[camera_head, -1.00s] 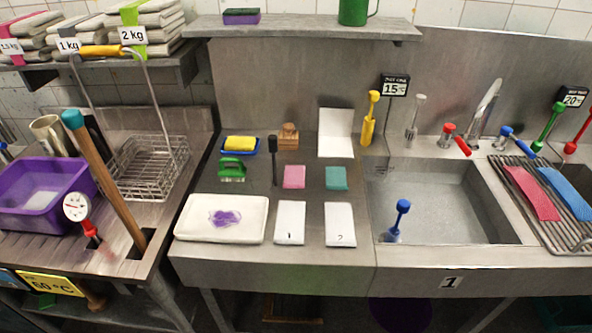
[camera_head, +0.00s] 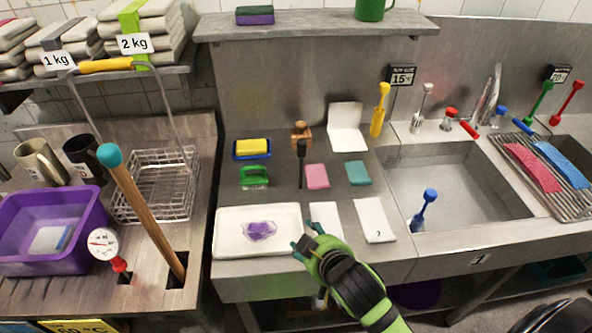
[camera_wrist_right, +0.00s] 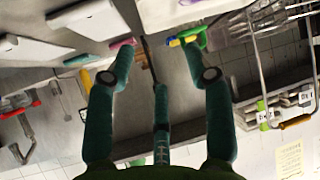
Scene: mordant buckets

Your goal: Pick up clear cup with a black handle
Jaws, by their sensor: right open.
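I cannot clearly make out a clear cup. A slim upright piece with a black handle (camera_head: 301,150) stands on the steel counter behind the white tray (camera_head: 231,249); any clear part of it is too small to tell. It seems to show as a dark rod in the right wrist view (camera_wrist_right: 150,50). My right gripper (camera_head: 304,238), green with teal fingers, is open and empty at the tray's right edge, in front of the black handle and apart from it. Its spread fingers also show in the wrist view (camera_wrist_right: 160,62). My left gripper is not in view.
Near the handle are a green brush (camera_head: 254,177), a yellow sponge (camera_head: 253,146), a wooden stamp (camera_head: 301,131) and a pink block (camera_head: 317,176). White cards (camera_head: 375,219) lie beside my gripper. The sink (camera_head: 465,190) is at right, a wire basket (camera_head: 160,185) at left.

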